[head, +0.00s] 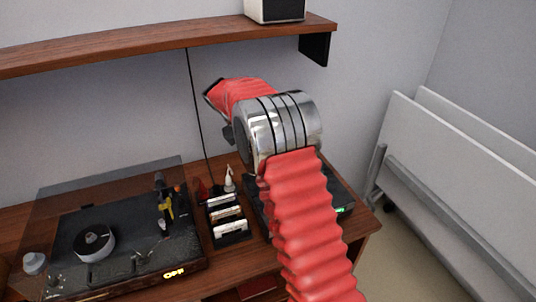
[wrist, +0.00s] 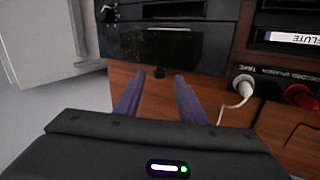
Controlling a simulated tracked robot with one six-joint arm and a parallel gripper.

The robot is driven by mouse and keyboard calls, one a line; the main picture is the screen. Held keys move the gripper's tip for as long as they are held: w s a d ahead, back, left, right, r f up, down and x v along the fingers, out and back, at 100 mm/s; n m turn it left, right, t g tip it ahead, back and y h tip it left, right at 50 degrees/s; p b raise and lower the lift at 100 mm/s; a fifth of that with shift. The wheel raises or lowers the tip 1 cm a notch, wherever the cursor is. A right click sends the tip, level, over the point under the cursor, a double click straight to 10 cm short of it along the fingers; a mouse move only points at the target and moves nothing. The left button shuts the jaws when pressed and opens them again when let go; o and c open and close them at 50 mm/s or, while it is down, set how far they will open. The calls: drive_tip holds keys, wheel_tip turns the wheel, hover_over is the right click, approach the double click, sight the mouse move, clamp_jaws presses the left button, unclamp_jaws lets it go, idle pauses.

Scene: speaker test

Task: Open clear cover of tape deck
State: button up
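The tape deck (head: 338,188) is a black box on the wooden desk. In the head view my arm hides most of it, and a small green light shows at its front. In the wrist view, which appears upside down, a black unit that looks like the deck (wrist: 205,45) fills the upper middle. A glossy dark panel shows on it, but I cannot clearly make out the clear cover or its state. My gripper (wrist: 159,75) has two purple-grey fingers, spread apart and empty, pointing toward the deck's edge. Any contact is unclear. My gripper is hidden in the head view.
A turntable (head: 120,240) with a tinted lid stands at left. A cassette rack (head: 228,220) stands between it and the deck. A socket panel (wrist: 272,85) with a white plug is close right of my fingers. A shelf (head: 160,42) runs above; white panels (head: 450,150) lean at right.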

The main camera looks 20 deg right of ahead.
drive_tip(key=shift+x, duration=1.1)
drive_tip(key=shift+c, duration=0.4)
clamp_jaws()
